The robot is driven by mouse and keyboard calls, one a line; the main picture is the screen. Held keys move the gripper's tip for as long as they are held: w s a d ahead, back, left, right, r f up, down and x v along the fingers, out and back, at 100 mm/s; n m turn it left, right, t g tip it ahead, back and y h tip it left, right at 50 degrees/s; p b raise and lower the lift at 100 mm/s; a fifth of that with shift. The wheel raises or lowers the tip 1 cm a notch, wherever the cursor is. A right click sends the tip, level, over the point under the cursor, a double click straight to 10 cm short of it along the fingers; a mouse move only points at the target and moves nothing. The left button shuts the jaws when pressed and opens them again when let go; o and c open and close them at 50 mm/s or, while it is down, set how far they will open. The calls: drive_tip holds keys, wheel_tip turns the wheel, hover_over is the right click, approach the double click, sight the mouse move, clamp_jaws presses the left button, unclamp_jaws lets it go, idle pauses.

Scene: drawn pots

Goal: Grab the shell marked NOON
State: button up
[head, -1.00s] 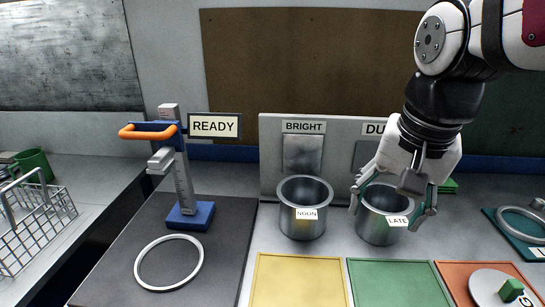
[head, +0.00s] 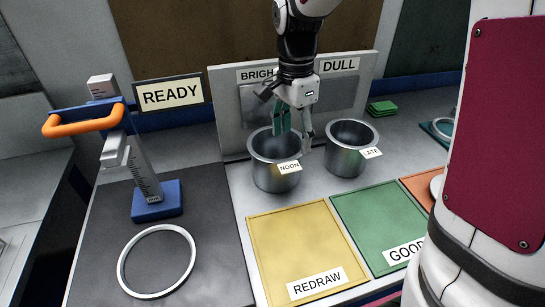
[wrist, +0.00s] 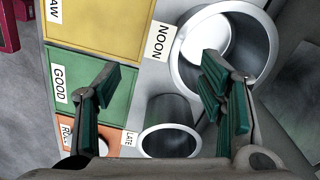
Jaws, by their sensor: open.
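The shell marked NOON (head: 268,175) is an open grey metal pot with a white NOON tag on its front. It stands upright on the grey counter below the BRIGHT sign. My gripper (head: 294,134) is open and points down at the pot's right rear rim. One finger overlaps the pot's mouth in the picture; the other is near its right edge. In the wrist view the NOON pot (wrist: 266,62) is at upper right, partly hidden by the right finger. Contact with the rim cannot be told.
A similar pot tagged LATE (head: 344,158) stands close on the right. A sign panel (head: 228,120) rises behind both. Yellow REDRAW (head: 290,240) and green GOOD (head: 375,218) mats lie in front. A blue-based stand (head: 157,202) and a white ring (head: 125,272) are at left.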

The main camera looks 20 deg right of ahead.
sight(292, 164)
wheel_tip(292, 164, down, 8)
drive_tip(key=shift+w+f+p, duration=0.1)
drive_tip(key=shift+p, duration=0.25)
drive_tip(key=shift+c, duration=0.5)
drive_tip(key=shift+d, duration=0.1)
clamp_jaws()
drive_tip(key=shift+r, duration=0.95)
drive_tip(key=shift+s+d+r+b, duration=0.1)
drive_tip(key=shift+s+r+b, duration=0.05)
drive_tip(key=shift+r, duration=0.35)
drive_tip(key=shift+s+d+r+b, duration=0.1)
drive_tip(key=shift+s+r+b, duration=0.05)
drive_tip(key=shift+r, duration=0.3)
drive_tip(key=s+d, duration=0.2)
drive_tip(key=s, duration=0.5)
drive_tip(key=s+d+r, duration=0.1)
drive_tip(key=s+d, duration=0.2)
drive_tip(key=s, duration=0.4)
drive_tip(key=shift+s+d+r, duration=0.15)
drive_tip(key=shift+d, duration=0.1)
